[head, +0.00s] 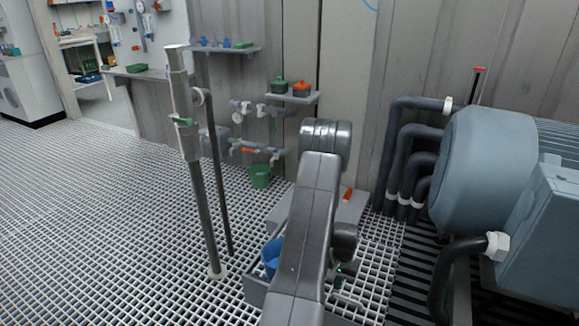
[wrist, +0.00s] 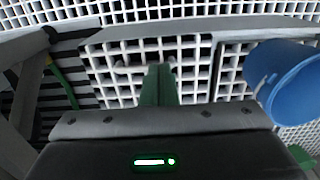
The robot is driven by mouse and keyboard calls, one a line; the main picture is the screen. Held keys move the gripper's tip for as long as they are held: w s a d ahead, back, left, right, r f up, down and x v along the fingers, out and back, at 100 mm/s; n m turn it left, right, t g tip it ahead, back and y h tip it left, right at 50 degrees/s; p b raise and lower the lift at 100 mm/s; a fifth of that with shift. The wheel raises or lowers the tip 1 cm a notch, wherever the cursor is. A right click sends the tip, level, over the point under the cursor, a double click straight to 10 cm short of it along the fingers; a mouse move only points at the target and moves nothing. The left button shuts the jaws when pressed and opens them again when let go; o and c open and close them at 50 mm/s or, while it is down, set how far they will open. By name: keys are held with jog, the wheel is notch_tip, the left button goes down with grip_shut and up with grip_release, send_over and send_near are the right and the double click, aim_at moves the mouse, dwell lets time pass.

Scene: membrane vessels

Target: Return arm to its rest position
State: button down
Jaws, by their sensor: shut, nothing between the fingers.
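My arm (head: 310,215) rises through the lower middle of the head view, bent at a dark rounded joint near the wall. My gripper (wrist: 158,70) points down over the white floor grating in the wrist view. Its green fingers are together with nothing between them. In the head view the arm largely hides the gripper, and a small green light shows low beside it.
A blue bucket (wrist: 288,85) stands close to the right of my gripper; it also shows left of my arm in the head view (head: 271,256). A blue-grey tank (head: 485,175) with dark pipes stands right. A tall pole (head: 200,190) stands left. Open grating (head: 90,220) lies further left.

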notch_tip(320, 180, down, 14)
jog(key=b, duration=0.4)
jog(key=shift+r, duration=0.2)
jog(key=shift+s+a+b, duration=0.1)
jog(key=shift+b, duration=0.6)
